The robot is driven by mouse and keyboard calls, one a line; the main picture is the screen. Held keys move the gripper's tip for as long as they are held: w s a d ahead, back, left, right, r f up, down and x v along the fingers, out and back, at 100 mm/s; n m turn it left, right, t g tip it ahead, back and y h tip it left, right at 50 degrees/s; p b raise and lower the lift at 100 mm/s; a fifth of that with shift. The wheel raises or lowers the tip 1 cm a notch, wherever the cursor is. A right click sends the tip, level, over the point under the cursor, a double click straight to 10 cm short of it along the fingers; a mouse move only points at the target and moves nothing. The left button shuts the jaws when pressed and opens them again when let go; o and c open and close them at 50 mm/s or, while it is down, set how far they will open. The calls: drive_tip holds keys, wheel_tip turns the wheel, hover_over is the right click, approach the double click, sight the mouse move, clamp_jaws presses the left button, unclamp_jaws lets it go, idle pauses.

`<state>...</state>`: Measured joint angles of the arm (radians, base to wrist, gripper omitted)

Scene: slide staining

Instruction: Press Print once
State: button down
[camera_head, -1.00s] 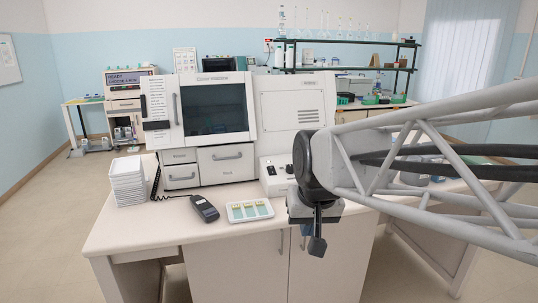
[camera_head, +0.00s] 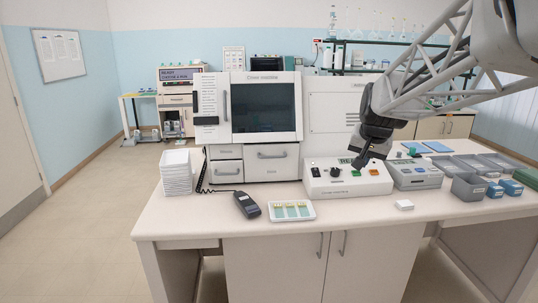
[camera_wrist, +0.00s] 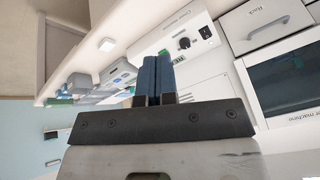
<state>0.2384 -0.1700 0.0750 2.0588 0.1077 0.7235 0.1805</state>
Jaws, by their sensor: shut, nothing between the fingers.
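A white control box (camera_head: 347,186) sits on the bench in front of the large white machine. It has a small display, a black knob (camera_head: 335,172), a green button (camera_head: 357,172) and an orange-red button (camera_head: 374,172). I cannot read a Print label on any of them. My gripper (camera_head: 358,164) is shut and empty, fingers pointing down by the display and green button; whether it touches is unclear. In the wrist view the shut blue fingers (camera_wrist: 152,80) stand in front of the control box (camera_wrist: 190,38) and hide part of its panel.
A grey device (camera_head: 416,175) with its own display stands right of the control box, with grey bins (camera_head: 468,187) and blue boxes beyond. A small white block (camera_head: 403,205) lies in front. A slide tray (camera_head: 292,211) and handheld device (camera_head: 246,205) lie left.

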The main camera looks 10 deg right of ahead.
drive_tip(key=w+d+m+t, duration=0.1)
drive_tip(key=w+d+m, duration=0.1)
drive_tip(key=w+d, duration=0.7)
drive_tip(key=m+t+h, duration=0.2)
drive_tip(key=m+h, duration=0.1)
drive_tip(key=m, duration=0.3)
hover_over(422, 169)
wheel_tip(422, 169, down, 9)
drive_tip(key=shift+a, duration=0.15)
drive_tip(key=shift+s+f, duration=0.1)
drive_tip(key=shift+f, duration=4.2)
